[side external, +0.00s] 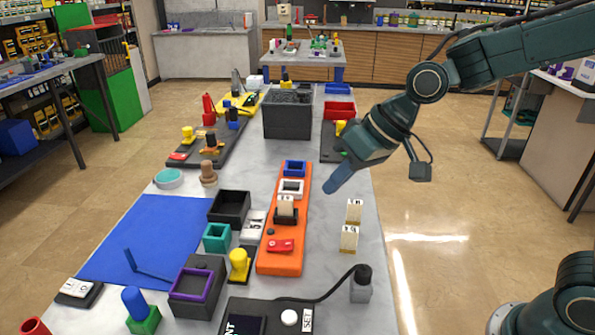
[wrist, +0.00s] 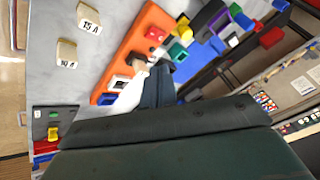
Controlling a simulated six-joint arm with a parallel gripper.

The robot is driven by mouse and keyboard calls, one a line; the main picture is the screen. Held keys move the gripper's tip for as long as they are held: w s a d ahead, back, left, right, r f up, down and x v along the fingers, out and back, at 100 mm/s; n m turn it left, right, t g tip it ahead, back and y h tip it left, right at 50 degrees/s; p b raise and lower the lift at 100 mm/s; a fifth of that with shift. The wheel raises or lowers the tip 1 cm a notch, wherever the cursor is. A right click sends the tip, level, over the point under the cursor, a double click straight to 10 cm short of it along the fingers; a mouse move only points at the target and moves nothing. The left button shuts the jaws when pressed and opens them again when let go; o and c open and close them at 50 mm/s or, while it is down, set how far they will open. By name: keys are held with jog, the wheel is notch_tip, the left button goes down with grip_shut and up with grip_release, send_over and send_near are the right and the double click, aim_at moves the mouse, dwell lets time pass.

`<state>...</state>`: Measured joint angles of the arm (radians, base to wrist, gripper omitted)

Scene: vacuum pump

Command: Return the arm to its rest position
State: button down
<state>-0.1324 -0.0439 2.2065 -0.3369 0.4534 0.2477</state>
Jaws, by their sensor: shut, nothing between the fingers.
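My gripper (side external: 341,178) hangs above the long table, just right of the orange board (side external: 279,262). Its fingers are together with nothing between them, pointing down and to the left. The orange board carries a blue frame, a white frame, a cream block in a dark holder and a red part. In the wrist view the closed fingers (wrist: 158,85) show in front of the orange board (wrist: 147,28), whose near parts they partly hide.
Two cream blocks, one marked 15 A (wrist: 89,22) and one marked 10 A (wrist: 66,53), stand on the grey table right of the board. A grey bin (side external: 288,121) and a red tray (side external: 339,111) stand farther back. A blue mat (side external: 150,235) lies at left.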

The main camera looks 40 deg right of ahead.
jog(key=s+d+r+h, duration=0.1)
jog(key=s+d+h, duration=0.1)
jog(key=s+d, duration=0.4)
jog(key=s+d+r+m+h, duration=0.1)
jog(key=s+d+r+h, duration=0.1)
jog(key=s+d, duration=0.5)
jog(key=s, duration=0.5)
jog(key=shift+s+r+t, duration=0.15)
jog(key=shift+s+t, duration=0.15)
jog(key=shift+s, duration=0.05)
